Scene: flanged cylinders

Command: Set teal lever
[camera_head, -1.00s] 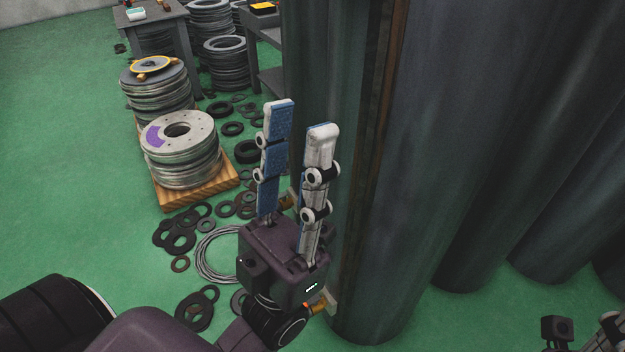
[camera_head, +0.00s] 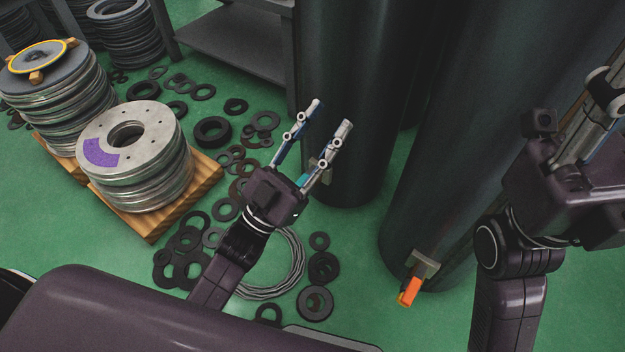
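A teal lever (camera_head: 303,181) shows as a small patch beside the base of my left gripper's right finger. It sits close to a metal bracket on the lower part of a dark cylinder (camera_head: 345,60); most of it is hidden by the gripper. My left gripper (camera_head: 331,113) is open, its two blue-padded fingers apart with nothing seen between them. It is in front of the cylinder's left side; I cannot tell whether it touches the lever. My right gripper (camera_head: 603,85) is at the right edge, partly cut off, and its opening cannot be judged.
An orange lever (camera_head: 410,290) sticks out from a bracket on the nearer dark cylinder (camera_head: 450,190). Stacked metal flanges (camera_head: 140,160) stand on a wooden pallet (camera_head: 205,180) at left. Black rings and a wire coil (camera_head: 295,265) lie on the green floor. A grey shelf (camera_head: 230,40) stands behind.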

